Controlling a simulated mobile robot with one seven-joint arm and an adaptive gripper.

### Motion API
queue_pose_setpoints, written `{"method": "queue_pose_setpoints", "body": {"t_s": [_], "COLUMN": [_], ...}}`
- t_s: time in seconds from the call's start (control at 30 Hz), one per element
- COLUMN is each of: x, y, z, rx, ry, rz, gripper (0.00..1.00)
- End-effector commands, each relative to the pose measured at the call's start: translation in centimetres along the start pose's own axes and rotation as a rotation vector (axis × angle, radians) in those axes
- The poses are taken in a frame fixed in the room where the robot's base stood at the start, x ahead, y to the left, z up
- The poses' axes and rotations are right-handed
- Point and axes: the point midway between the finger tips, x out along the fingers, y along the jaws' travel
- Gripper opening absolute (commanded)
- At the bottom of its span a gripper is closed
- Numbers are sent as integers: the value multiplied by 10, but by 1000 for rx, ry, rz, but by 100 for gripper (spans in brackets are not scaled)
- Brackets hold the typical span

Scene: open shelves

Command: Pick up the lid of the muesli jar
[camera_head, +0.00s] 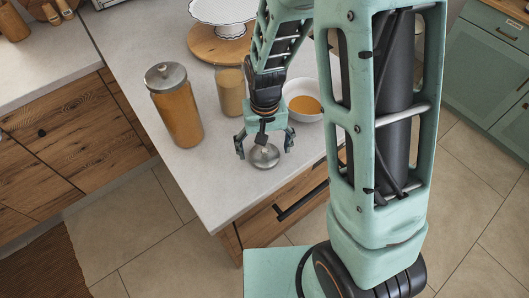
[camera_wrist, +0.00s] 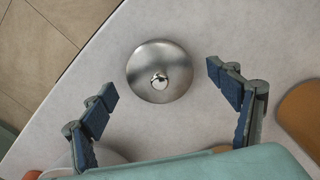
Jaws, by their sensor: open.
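A round, shiny metal lid with a small knob (camera_head: 264,157) lies flat on the light countertop near its front corner. It also shows in the wrist view (camera_wrist: 160,70), at the upper middle. My gripper (camera_head: 265,143) is open and empty, pointing down over the lid. In the wrist view its two blue-padded fingers (camera_wrist: 160,82) stand apart, to the left and right of the lid, without visible contact.
A tall jar with orange-brown contents and a metal lid (camera_head: 176,108) stands to the left. A white bowl with orange contents (camera_head: 303,106) is close behind the gripper on the right. A cake stand (camera_head: 224,12) is farther back. The counter edge (camera_head: 247,208) is near the lid.

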Motion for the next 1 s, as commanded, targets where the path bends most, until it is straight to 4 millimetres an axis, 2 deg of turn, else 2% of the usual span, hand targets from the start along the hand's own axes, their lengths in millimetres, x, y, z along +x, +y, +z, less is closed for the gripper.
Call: {"method": "queue_pose_setpoints", "body": {"t_s": [0.1,0.33,0.73,1.0], "x": [7,8,7,7], "y": [0,0,0,0], "z": [0,0,0,0], "rx": [0,-1,-1,-1], "ry": [-1,0,0,0], "rz": [0,0,0,0], "gripper": [82,82,39,37]}}
